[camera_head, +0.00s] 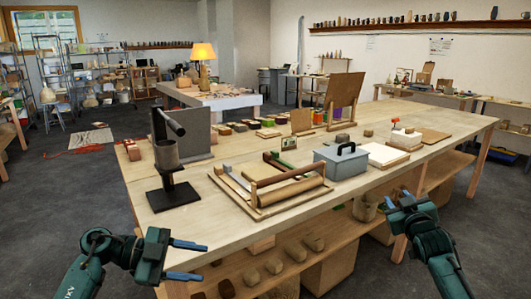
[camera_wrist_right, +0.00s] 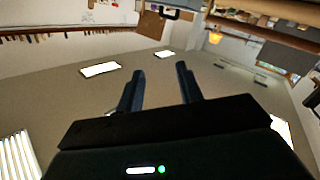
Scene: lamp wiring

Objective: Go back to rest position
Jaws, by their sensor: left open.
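My left gripper (camera_head: 188,260) is at the lower left of the head view, in front of the near edge of the wooden table (camera_head: 225,232). Its two fingers are apart, with nothing between them. My right gripper (camera_head: 397,197) is at the right, also by the table's near side, with its fingers pointing up. In the right wrist view the right gripper (camera_wrist_right: 160,82) shows two dark fingers spread apart with only the room behind them. Neither gripper touches anything that I can see.
The table holds a black stand with a cup (camera_head: 166,153), a wooden roller frame (camera_head: 262,208), a grey toolbox (camera_head: 342,164) and boards. A shelf below holds several rounded lumps (camera_head: 273,265). A lit lamp (camera_head: 203,52) stands on a table behind. Floor at left is mostly clear.

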